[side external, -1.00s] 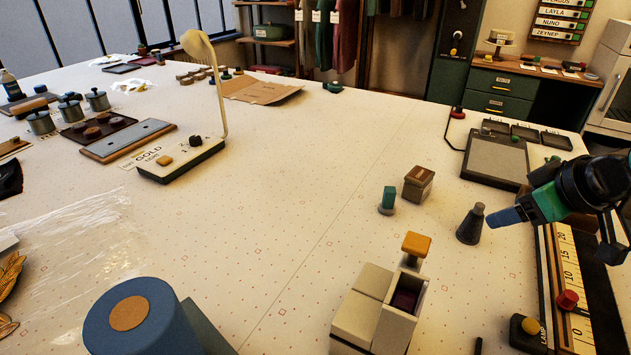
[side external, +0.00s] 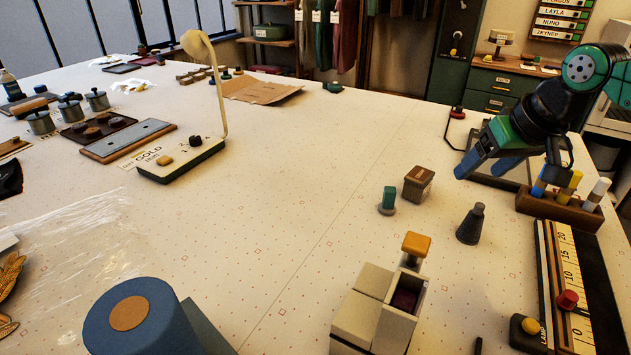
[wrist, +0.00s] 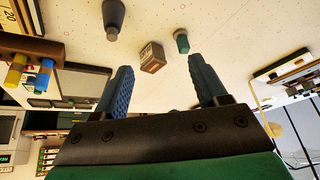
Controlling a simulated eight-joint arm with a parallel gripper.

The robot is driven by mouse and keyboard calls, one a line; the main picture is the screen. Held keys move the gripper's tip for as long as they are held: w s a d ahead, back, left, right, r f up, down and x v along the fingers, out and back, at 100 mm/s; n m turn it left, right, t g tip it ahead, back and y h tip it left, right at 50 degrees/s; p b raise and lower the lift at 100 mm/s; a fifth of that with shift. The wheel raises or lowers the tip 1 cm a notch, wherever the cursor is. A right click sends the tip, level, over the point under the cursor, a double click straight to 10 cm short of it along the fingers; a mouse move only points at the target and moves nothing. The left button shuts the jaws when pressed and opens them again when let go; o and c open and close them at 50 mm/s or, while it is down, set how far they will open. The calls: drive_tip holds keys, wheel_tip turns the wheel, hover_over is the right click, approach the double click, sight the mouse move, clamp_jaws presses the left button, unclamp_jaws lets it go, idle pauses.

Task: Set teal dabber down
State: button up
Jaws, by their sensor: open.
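The teal dabber (side external: 388,196) stands upright on the table, a small teal block on a round grey foot. It also shows in the wrist view (wrist: 181,42), beyond the fingertips. My gripper (side external: 484,170) is open and empty, with two blue fingers spread apart. It is above the table, to the right of the dabber and clear of it. In the wrist view my gripper (wrist: 157,66) has nothing between its fingers.
A brown box (side external: 419,183) stands right of the dabber, and a dark grey cone (side external: 470,225) further right. A rack (side external: 540,205) of coloured sticks is at the right. A cream box with an orange knob (side external: 416,244) stands nearer. The table left of the dabber is clear.

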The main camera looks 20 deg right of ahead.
drive_tip(key=w+a+f+m+g, duration=0.2)
drive_tip(key=w, duration=0.8)
drive_tip(key=m+g, duration=0.1)
drive_tip(key=g, duration=0.1)
hover_over(391, 189)
drive_tip(key=shift+h, duration=0.3)
drive_tip(key=f, duration=0.7)
drive_tip(key=shift+s+a+f, duration=0.15)
drive_tip(key=shift+s, duration=0.2)
drive_tip(key=shift+w+f, duration=0.2)
drive_tip(key=shift+f, duration=1.3)
drive_tip(key=shift+w+f, duration=0.15)
drive_tip(key=shift+f, duration=1.3)
clamp_jaws()
